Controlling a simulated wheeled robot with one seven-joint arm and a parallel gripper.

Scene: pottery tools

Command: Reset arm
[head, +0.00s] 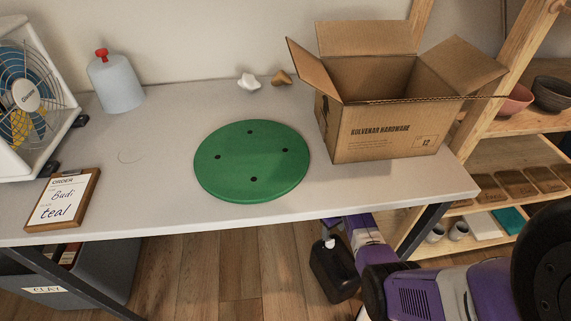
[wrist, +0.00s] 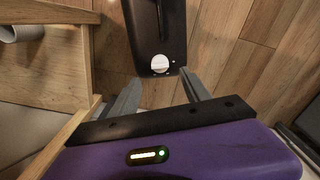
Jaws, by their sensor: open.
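My arm is at the lower right of the head view, purple and dark, below the table's front edge. My gripper (wrist: 160,76) shows in the wrist view with its two grey fingers spread apart and nothing held between them. A black jug (head: 333,272) with a white cap stands on the wooden floor under the table; it also shows in the wrist view (wrist: 157,22), just beyond the fingertips. I cannot tell how far the jug is from the fingers.
On the grey table (head: 137,203) are a green disc (head: 252,165), an open cardboard box (head: 390,131), a pale bottle (head: 117,85), an order sign (head: 63,199) and a fan (head: 30,100). Wooden shelves (head: 530,122) with bowls stand right. A grey clay bin (head: 75,282) sits below left.

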